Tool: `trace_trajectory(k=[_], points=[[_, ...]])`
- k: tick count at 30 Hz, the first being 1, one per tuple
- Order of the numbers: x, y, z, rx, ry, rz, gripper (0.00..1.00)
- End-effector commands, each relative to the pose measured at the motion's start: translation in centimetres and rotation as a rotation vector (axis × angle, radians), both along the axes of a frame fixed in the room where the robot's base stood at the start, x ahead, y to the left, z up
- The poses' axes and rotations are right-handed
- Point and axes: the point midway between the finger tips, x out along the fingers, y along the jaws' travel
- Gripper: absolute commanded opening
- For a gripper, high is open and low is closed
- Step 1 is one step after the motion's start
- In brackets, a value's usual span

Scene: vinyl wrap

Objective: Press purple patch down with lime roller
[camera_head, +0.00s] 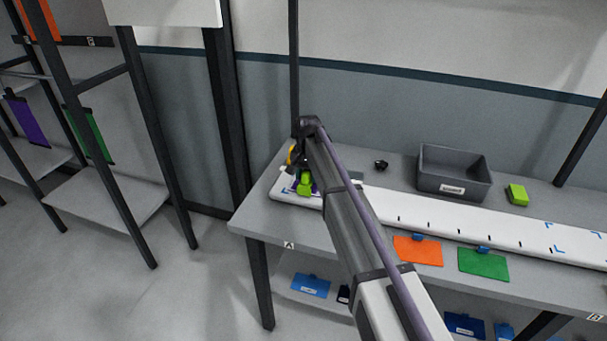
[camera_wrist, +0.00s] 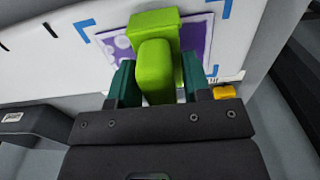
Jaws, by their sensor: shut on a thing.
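My gripper (camera_wrist: 158,84) is shut on the lime roller (camera_wrist: 154,62), with one dark green finger on each side of its handle. The roller's wider lime head lies over the purple patch (camera_wrist: 196,40), which has pale spots and a light border. Part of the patch is hidden behind the roller. I cannot tell whether the roller touches it. The patch lies on the white board (camera_wrist: 45,55) between blue corner marks. In the head view the lime roller (camera_head: 305,183) is at the board's left end, below my gripper (camera_head: 304,171).
A grey bin (camera_head: 453,185) and a lime block (camera_head: 517,194) stand at the back right of the table. An orange sheet (camera_head: 418,250) and a green sheet (camera_head: 483,263) lie along the front. A yellow item (camera_wrist: 224,92) is close beside my gripper.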

Motion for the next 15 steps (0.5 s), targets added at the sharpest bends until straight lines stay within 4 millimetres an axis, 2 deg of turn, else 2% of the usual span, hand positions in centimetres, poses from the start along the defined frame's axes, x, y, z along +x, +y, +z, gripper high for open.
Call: trace_trajectory(k=[3, 15], points=[[-0.25, -0.65, 0.04, 0.0, 0.0, 0.0, 0.25], [-0.32, -1.03, 0.02, 0.0, 0.0, -0.001, 0.25]])
